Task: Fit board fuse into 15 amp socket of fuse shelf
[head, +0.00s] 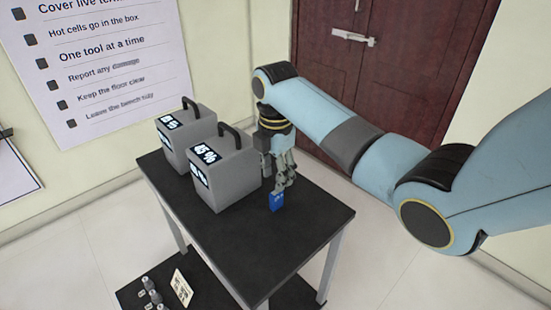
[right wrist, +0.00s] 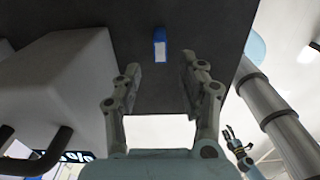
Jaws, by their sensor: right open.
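The blue board fuse (head: 276,202) is on the dark table top, near its right side. It also shows in the right wrist view (right wrist: 160,48), with a white label, just beyond the fingertips. My right gripper (head: 284,184) is over it, pointing down; its fingers (right wrist: 163,75) are apart with nothing between them. Several small grey pieces with labels (head: 151,291) stand on the dark lower shelf; I cannot tell whether they are the sockets or read their ratings. My left gripper (right wrist: 236,143) shows small in the right wrist view; its jaw state is unclear.
Two grey boxes with black handles and displays stand left of my right gripper: a near one (head: 224,174) and a far one (head: 186,138). A pale card (head: 181,288) stands on the lower shelf. The table top (head: 318,212) is clear at the right.

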